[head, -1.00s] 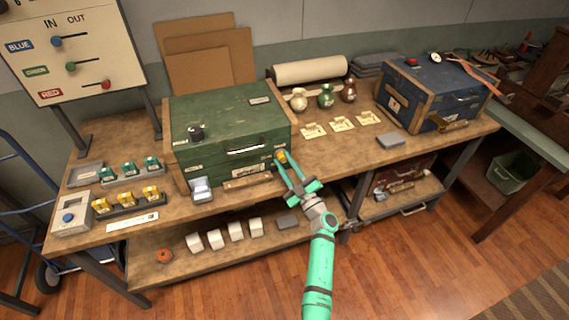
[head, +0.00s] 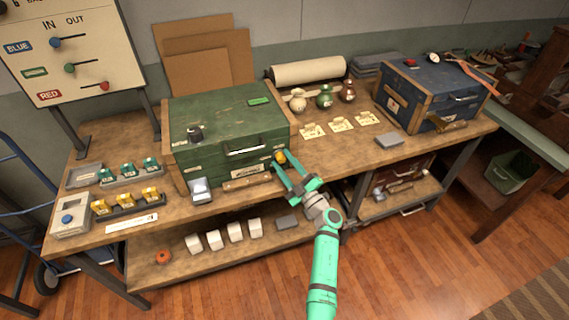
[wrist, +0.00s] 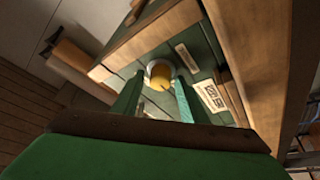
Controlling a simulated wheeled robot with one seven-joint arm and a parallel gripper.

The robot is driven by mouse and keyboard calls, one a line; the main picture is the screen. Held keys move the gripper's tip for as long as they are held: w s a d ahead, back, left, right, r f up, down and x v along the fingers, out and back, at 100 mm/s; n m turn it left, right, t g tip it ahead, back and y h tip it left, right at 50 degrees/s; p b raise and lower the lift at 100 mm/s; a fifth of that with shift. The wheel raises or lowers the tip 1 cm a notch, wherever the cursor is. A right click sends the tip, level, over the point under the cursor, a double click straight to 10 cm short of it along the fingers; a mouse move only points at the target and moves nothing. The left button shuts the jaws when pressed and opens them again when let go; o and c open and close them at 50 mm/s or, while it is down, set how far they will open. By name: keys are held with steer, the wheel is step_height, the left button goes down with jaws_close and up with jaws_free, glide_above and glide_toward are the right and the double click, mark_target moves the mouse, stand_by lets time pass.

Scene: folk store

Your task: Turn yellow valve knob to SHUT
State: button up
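The yellow valve knob (head: 281,157) is on the front of the green chest (head: 200,160), near its right end. In the wrist view the round yellow knob (wrist: 160,73) shows between and just beyond the fingertips. My gripper (head: 288,164) is at the chest's front right, with its fingers apart on either side of the knob. It looks open in the wrist view (wrist: 160,88); I cannot tell whether a finger touches the knob. The knob's pointer and any SHUT marking are too small to read. A plate on the chest lid (head: 259,100) is bright green.
A pale label (wrist: 212,97) sits right of the knob in the wrist view. The workbench (head: 345,152) holds several pale cards, three small vases and a blue chest (head: 430,95) to the right. Several yellow and green blocks stand left. The floor in front is clear.

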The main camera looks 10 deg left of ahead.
steer(key=shift+d+f, duration=0.1)
steer(key=v, duration=1)
steer(key=shift+s, duration=0.25)
steer(key=shift+d+f, duration=0.1)
steer(key=shift+d, duration=0.05)
steer(key=s+a+f+m+t+h, duration=0.1)
steer(key=s+f+m+t+h, duration=0.15)
steer(key=s+m+h, duration=0.6)
steer(key=s+a+f+m+t+h, duration=0.15)
steer(key=s+m+t, duration=0.25)
steer(key=s, duration=1)
steer(key=s+d+r+m+g+h, duration=0.1)
steer(key=s+d+m+g, duration=0.1)
steer(key=s, duration=0.7)
steer(key=s+d+r+m+g+h, duration=0.2)
steer(key=s, duration=0.7)
steer(key=s+d+r+m+g+h, duration=0.2)
steer(key=s, duration=0.7)
steer(key=shift+s+d, duration=0.2)
steer(key=shift+s, duration=0.2)
